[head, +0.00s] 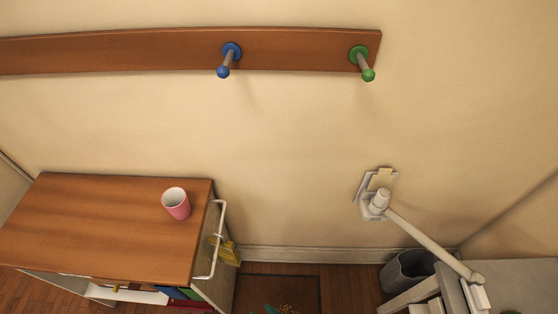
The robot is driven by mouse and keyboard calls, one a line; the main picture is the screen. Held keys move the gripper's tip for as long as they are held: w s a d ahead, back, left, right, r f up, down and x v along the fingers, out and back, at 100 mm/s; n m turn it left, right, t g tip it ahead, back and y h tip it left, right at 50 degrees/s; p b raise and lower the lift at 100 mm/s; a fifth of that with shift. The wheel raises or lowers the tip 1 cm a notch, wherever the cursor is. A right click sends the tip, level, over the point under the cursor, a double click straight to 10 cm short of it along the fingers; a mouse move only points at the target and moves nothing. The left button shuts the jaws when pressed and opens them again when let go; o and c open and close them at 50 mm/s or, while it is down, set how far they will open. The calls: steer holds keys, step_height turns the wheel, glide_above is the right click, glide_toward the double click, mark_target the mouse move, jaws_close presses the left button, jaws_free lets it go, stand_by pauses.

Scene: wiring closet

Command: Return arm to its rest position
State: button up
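No part of my gripper can be made out in the head view. A white jointed arm (425,236) shows at the lower right. Its upper end has a squarish plate that appears to sit against the wall, and its bar slopes down to the right to a small white block above grey furniture. I cannot tell for certain what this arm belongs to, and I see no gripper fingers on it.
A wooden rail (150,52) on the wall bears a blue peg (229,57) and a green peg (362,62). A pink cup (176,203) stands upright on a wooden-topped cart (90,225). A grey bin (407,270) and a dark mat (300,285) are on the floor.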

steer(key=s+d+r+m+t+h, duration=0.1)
steer(key=s+d+r+m+h, duration=0.1)
steer(key=s+d+r+h, duration=0.25)
steer(key=s+r+m+t+h, duration=0.1)
steer(key=r+t, duration=0.3)
steer(key=r, duration=1.2)
steer(key=s+d+r+m+t, duration=0.1)
steer(key=s+r+t, duration=0.3)
steer(key=r, duration=1.1)
steer(key=shift+d+r+m+h, duration=0.2)
steer(key=shift+r+m+h, duration=0.1)
steer(key=shift+r+h, duration=0.1)
steer(key=shift+w, duration=0.1)
